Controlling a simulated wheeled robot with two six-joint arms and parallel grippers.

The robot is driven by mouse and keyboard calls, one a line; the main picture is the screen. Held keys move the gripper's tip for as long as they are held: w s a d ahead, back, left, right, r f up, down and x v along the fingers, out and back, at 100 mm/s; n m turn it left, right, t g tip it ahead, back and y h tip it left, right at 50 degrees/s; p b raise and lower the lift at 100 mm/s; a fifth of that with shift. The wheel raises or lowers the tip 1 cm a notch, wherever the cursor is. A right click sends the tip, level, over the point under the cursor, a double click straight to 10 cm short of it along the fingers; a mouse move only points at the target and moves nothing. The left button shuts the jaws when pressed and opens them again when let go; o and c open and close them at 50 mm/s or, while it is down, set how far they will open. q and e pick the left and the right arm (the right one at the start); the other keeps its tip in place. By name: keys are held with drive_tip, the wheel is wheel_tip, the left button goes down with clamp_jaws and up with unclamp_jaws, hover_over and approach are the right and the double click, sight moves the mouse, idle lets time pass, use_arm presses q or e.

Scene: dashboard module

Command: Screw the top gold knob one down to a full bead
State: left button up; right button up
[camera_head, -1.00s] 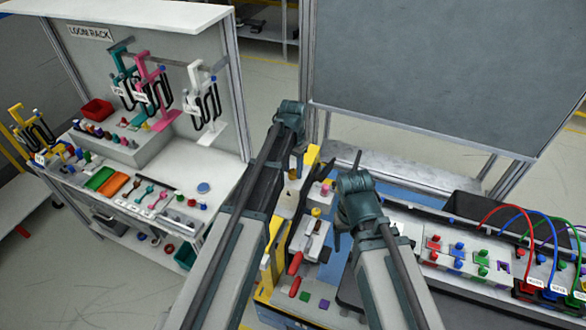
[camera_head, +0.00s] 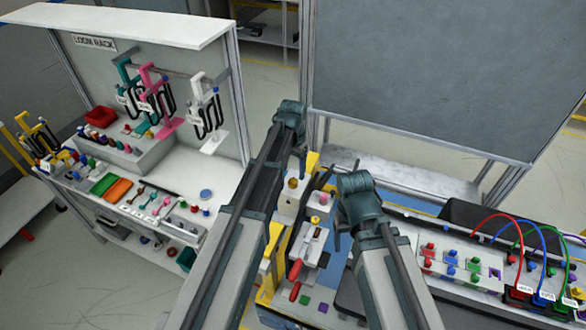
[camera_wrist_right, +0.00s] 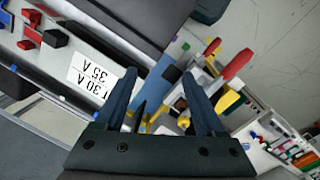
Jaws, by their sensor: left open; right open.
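A gold knob (camera_head: 293,183) sits on top of a white block on the module between my two arms in the head view. A yellow-and-pink knob (camera_head: 323,197) sits lower, to its right. My left gripper (camera_head: 301,150) is open, just above and beyond the gold knob and apart from it; its fingers are small and partly hidden by my arm. My right gripper is open and empty in the right wrist view (camera_wrist_right: 157,84). In the head view it is right of the module, mostly hidden by its own wrist. I cannot see any bead at the knob's base.
A red-handled tool (camera_head: 296,269) lies on the module's front. A panel with colored knobs and cables (camera_head: 470,262) stands at right. A white rack table (camera_head: 185,175) with trays and hanging tools stands at left. A grey board (camera_head: 440,70) rises behind.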

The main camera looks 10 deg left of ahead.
sight(292, 181)
use_arm(q)
wheel_tip(292, 181, up, 9)
drive_tip(key=p, duration=0.8)
use_arm(e)
wheel_tip(292, 181, up, 9)
use_arm(q)
drive_tip(key=shift+s+a, duration=0.1)
use_arm(e)
drive_tip(key=shift+s+a, duration=0.1)
drive_tip(key=shift+s, duration=0.05)
